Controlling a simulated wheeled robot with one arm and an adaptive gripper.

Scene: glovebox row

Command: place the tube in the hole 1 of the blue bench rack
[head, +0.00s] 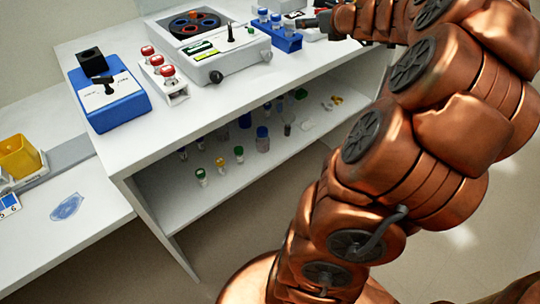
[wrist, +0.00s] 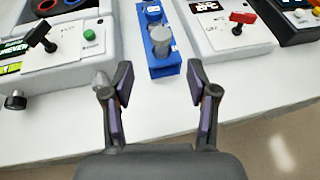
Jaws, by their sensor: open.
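The blue bench rack (wrist: 164,68) lies in front of my gripper in the wrist view, near the bench's front edge. It holds a grey-topped tube (wrist: 160,36) towards its near end, with blue-capped tubes (wrist: 152,12) behind. In the head view the rack (head: 287,43) stands right of the centrifuge, with several capped tubes in it. My gripper (wrist: 160,78) is open and empty, its fingers spread on either side of the rack's near end in the picture. In the head view my gripper (head: 316,24) is small and partly hidden by my arm. Hole numbers cannot be read.
A white centrifuge (head: 228,66) with a lever and knobs stands left of the rack. A white device with a red-knobbed lever (wrist: 228,28) stands right of it. The bench's front strip (wrist: 50,125) is clear.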

